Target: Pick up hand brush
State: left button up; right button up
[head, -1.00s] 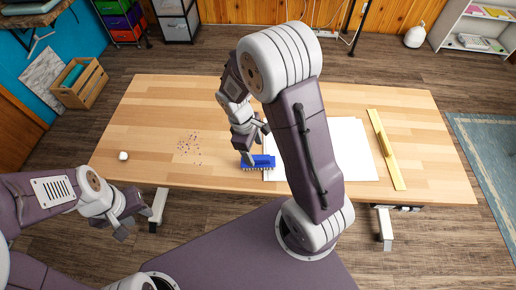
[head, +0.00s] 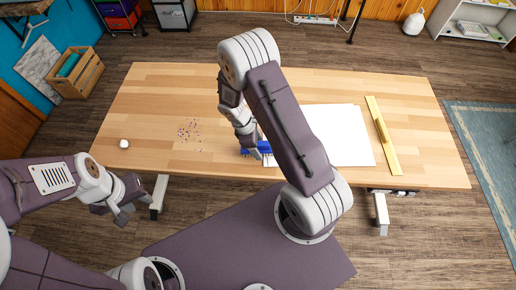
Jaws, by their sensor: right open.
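The hand brush (head: 248,152) is blue with bristles along its lower edge. It lies on the wooden table (head: 220,95) near the front edge, at the left side of the white sheets. My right gripper (head: 257,152) is open and down at the brush, its fingers overlapping it in the picture. Whether the fingers touch it is hidden. My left gripper (head: 128,208) is empty and appears open, low in front of the table's left front edge.
Small dark bits (head: 189,130) are scattered left of the brush. A white round object (head: 124,144) sits at the table's left. White sheets (head: 345,140) and a yellow ruler-like bar (head: 383,135) lie to the right. The table's left back area is clear.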

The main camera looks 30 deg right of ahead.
jog(key=shift+f, duration=0.2)
jog(key=c, duration=0.6)
grip_shut()
jog(key=shift+r, duration=0.15)
